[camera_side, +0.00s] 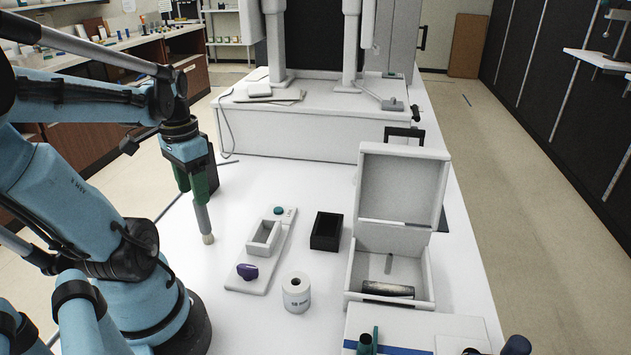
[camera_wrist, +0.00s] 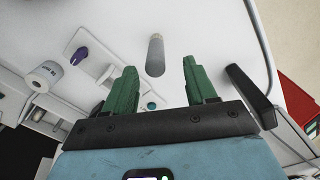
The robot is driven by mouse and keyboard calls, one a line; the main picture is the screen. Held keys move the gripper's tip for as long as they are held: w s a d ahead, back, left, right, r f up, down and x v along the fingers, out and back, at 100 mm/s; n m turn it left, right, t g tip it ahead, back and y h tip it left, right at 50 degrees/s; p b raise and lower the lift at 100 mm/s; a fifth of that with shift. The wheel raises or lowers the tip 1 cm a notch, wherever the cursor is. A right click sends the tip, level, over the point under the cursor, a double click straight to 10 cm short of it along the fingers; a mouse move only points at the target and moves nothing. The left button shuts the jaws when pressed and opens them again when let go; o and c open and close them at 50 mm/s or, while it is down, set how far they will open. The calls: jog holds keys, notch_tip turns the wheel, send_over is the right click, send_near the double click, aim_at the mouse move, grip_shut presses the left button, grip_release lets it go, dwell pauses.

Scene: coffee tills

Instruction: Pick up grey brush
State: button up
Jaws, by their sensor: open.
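The grey brush (camera_side: 202,220) is a slim grey cylinder with a pale tip at its lower end in the side view. It is at the left part of the white table, directly below my gripper (camera_side: 196,188). In the wrist view the grey brush (camera_wrist: 155,56) shows between and just past the green fingertips of my gripper (camera_wrist: 159,68). My gripper is open, pointing down, with a finger on each side of the brush's line. I cannot tell whether the fingers touch it, or whether it stands or lies.
A white tray (camera_side: 243,286) with a small white box (camera_side: 264,237) and a purple-handled item (camera_side: 247,271) is right of the brush. A paper roll (camera_side: 296,292), a black box (camera_side: 326,231) and an open white case (camera_side: 398,238) are farther right. Table around the brush is clear.

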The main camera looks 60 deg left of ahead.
aim_at(204, 219)
jog(key=shift+f, duration=1.6)
jog(key=shift+w+d+f, duration=0.15)
jog(key=shift+f, duration=0.6)
jog(key=shift+w+d+f, duration=0.1)
jog(key=shift+w+f, duration=0.05)
jog(key=shift+f, duration=1.75)
grip_shut()
